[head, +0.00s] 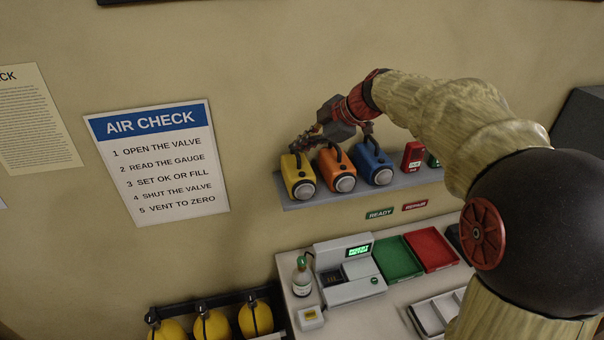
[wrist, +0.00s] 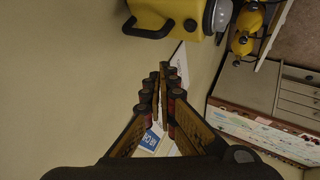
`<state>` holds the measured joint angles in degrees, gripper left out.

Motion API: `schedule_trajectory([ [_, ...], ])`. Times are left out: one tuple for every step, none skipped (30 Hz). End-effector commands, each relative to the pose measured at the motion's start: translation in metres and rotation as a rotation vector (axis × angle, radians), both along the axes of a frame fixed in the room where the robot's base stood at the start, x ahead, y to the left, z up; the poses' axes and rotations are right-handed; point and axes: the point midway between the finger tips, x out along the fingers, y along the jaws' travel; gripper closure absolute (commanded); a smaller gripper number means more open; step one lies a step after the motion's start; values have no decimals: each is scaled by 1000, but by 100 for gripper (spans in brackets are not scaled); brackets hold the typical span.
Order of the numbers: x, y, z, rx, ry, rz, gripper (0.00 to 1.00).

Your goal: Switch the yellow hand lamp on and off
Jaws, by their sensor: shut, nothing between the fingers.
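The yellow hand lamp (head: 298,183) stands at the left end of a grey wall shelf (head: 400,187). It has a black handle and a round pale lens facing the room, with no clear glow. My gripper (head: 308,140) is just above the yellow lamp, near its handle, and seems apart from it. In the wrist view the yellow lamp (wrist: 178,12) is at the top edge, partly cut off, with its black handle towards my gripper (wrist: 165,78). The fingers are shut and empty.
An orange lamp (head: 336,168) and a blue lamp (head: 373,164) stand close to the right of the yellow one. A red device (head: 413,156) stands further along the shelf. Below are a console desk (head: 300,270) and yellow cylinders (head: 211,324). The wall is close behind.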

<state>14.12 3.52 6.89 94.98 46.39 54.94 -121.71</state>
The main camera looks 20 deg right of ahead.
Motion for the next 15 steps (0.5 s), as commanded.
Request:
schedule_trajectory([
  [-1,0,-8,1,4,-1,100],
  [-1,0,-12,0,4,0,100],
  [-1,0,-17,1,3,-2,100],
  [-1,0,-21,1,3,-1,100],
  [-1,0,-25,1,3,-1,100],
  [-1,0,-30,0,3,-1,100],
  [-1,0,-34,1,3,-2,100],
  [0,0,-38,-1,-2,-1,100],
  [0,0,-43,-1,-2,-1,100],
  [0,0,-46,-1,-1,0,100],
  [0,0,-49,-1,-1,0,100],
  [0,0,-52,-1,-1,0,100],
  [0,0,-53,-1,0,1,100],
  [0,0,-55,-1,0,1,100],
  [0,0,-56,0,-1,0,100],
])
